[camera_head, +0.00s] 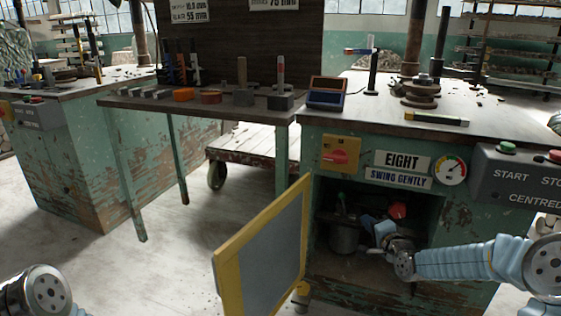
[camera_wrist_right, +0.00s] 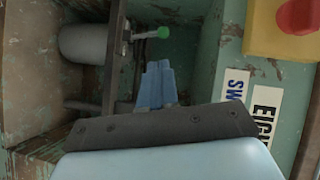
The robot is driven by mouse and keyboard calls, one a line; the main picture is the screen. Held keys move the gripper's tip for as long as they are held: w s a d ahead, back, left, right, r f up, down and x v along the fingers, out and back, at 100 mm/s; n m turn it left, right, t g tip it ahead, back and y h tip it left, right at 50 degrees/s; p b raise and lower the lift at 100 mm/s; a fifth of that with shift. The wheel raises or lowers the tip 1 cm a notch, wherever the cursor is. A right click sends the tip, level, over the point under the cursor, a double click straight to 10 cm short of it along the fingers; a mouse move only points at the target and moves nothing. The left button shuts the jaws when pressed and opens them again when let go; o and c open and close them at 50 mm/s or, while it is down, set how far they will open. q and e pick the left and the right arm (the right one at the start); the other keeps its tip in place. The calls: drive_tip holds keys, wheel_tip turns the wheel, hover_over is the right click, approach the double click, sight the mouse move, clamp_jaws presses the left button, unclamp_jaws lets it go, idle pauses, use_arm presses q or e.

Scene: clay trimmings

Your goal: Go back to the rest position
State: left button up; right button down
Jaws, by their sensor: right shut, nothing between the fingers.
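My right gripper (camera_head: 372,226) is at the open cupboard under the right-hand bench. Its fingers also show in the right wrist view (camera_wrist_right: 156,84), closed together with nothing between them. The right arm reaches in from the right, across the cupboard's lower right front. A lever with a green tip (camera_head: 341,197) stands up near the gripper in the cupboard; the tip also shows in the wrist view (camera_wrist_right: 160,32), apart from the fingers. Of my left arm only a link shows at the lower left corner; its gripper is out of view.
The yellow-framed door (camera_head: 228,270) stands open left of the cupboard. Inside are a grey cylinder (camera_head: 344,238) and a red knob (camera_head: 397,210). A grey START/STOP box (camera_head: 515,180) juts out above my right arm. The floor (camera_head: 150,270) left of the door is clear.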

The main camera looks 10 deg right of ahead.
drive_tip(key=s+a+f+n+g+y+p, duration=0.2)
drive_tip(key=s+a+f+n+g+p, duration=0.15)
drive_tip(key=s+a+f, duration=0.4)
drive_tip(key=s+a+f+n+g+y+p, duration=0.25)
drive_tip(key=s+a+f+g, duration=0.2)
drive_tip(key=a+f, duration=0.6)
drive_tip(key=s+a+f+n+g+p, duration=0.1)
drive_tip(key=s+a+f+n+g, duration=0.1)
drive_tip(key=s, duration=0.5)
drive_tip(key=s+a+f+n+g+h+p, duration=0.1)
drive_tip(key=s+a+n+g, duration=0.1)
drive_tip(key=s, duration=0.4)
drive_tip(key=s+a+f+n+g+p, duration=0.1)
drive_tip(key=s+a+f+n+g, duration=0.1)
drive_tip(key=s, duration=0.5)
drive_tip(key=shift+s+a+f+n+g, duration=0.35)
drive_tip(key=shift+a+n+g, duration=0.25)
drive_tip(key=shift+a, duration=0.65)
drive_tip(key=shift+w, duration=0.15)
